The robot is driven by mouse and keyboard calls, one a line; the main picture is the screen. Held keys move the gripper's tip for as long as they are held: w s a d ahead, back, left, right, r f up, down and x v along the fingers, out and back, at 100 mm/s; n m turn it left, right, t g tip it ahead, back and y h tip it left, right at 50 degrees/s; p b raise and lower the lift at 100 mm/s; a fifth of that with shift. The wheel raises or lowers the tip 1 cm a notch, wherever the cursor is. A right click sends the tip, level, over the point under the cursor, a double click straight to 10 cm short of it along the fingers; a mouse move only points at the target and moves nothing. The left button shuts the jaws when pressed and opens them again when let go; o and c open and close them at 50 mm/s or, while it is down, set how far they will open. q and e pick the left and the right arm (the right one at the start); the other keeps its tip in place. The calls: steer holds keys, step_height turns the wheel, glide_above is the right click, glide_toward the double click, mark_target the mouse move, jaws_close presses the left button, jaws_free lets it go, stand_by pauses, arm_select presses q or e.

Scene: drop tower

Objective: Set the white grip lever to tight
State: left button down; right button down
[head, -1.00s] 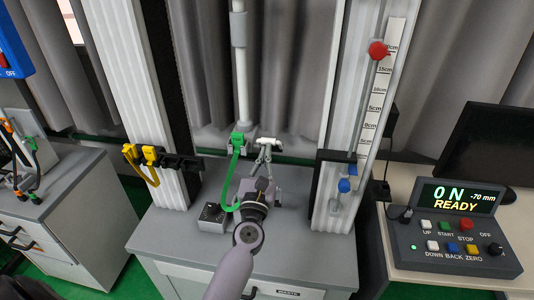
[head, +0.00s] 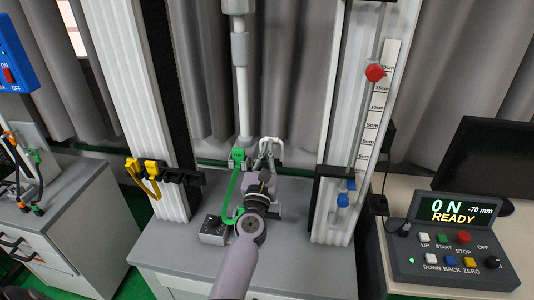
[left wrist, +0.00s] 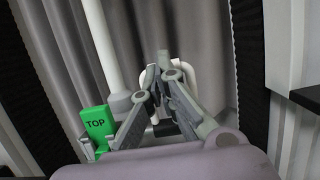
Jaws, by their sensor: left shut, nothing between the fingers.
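The white grip lever (head: 279,146) shows in the head view as a pale curved piece behind my left gripper, right of the white column. It also shows in the left wrist view (left wrist: 189,72) as a white arch behind my fingers. My left gripper (head: 267,158) is shut and empty, reaching away from me towards the lever. In the left wrist view its fingertips (left wrist: 163,67) overlap the arch; I cannot tell whether they touch it. The lower part of the lever is hidden by the gripper. My right gripper is not in view.
A green clip marked TOP (left wrist: 97,124) is just left of my fingers, with a green strap (head: 230,195) hanging below. A white column (head: 242,95) rises beside it. Yellow clips (head: 147,172) sit left, and a control box reading READY (head: 456,240) stands right.

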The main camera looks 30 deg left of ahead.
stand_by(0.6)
arm_select(q)
steer(key=v, duration=1.2)
steer(key=shift+w, duration=0.1)
